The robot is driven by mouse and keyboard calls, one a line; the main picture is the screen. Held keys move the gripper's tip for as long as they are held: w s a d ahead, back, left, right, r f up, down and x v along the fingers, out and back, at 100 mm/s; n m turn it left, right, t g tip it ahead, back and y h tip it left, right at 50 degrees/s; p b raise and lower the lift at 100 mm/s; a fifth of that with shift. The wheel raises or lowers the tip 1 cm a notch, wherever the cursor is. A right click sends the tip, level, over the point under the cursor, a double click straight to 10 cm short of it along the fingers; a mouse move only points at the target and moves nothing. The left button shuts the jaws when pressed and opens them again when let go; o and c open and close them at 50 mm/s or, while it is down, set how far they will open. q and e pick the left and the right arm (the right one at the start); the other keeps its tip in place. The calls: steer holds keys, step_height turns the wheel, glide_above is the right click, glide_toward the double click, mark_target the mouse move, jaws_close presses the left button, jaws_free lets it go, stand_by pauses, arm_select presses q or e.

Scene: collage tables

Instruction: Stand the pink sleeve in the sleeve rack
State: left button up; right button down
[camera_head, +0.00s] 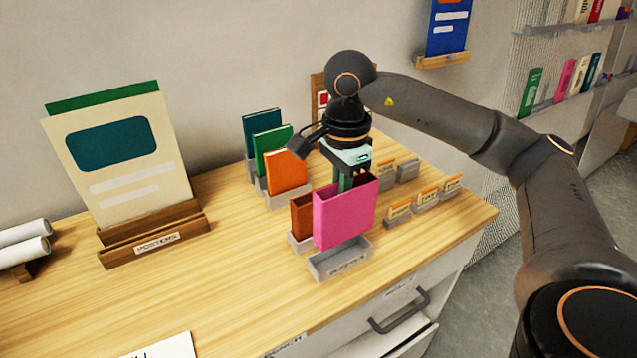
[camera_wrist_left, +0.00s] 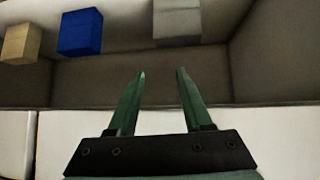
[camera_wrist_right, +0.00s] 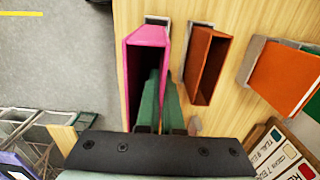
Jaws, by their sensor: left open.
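The pink sleeve (camera_head: 343,213) is upright, its open top facing up. My right gripper (camera_head: 346,182) is at its top edge; in the right wrist view the right gripper (camera_wrist_right: 160,100) has one finger inside the pink sleeve (camera_wrist_right: 148,38) and one outside, shut on its wall. The sleeve's lower edge is over or just at the grey sleeve rack's front slot (camera_head: 340,265); I cannot tell whether it has entered. A brown-orange sleeve (camera_head: 301,217) stands in the slot behind. My left gripper (camera_wrist_left: 155,100) is open and empty, seen only in its wrist view.
Green and orange books (camera_head: 286,171) stand in a grey holder behind. Small card holders (camera_head: 428,198) are to the right. A poster stand (camera_head: 155,243) is at left. Below is a partly open drawer (camera_head: 410,345). The left wrist view shows a blue block (camera_wrist_left: 80,32) in a grey compartment.

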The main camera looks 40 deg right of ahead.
step_height(320, 180, down, 4)
steer(key=b, duration=0.3)
steer(key=shift+w, duration=0.15)
stand_by(0.5)
stand_by(0.7)
steer(key=shift+f+b, duration=0.85)
steer(key=shift+f, duration=0.15)
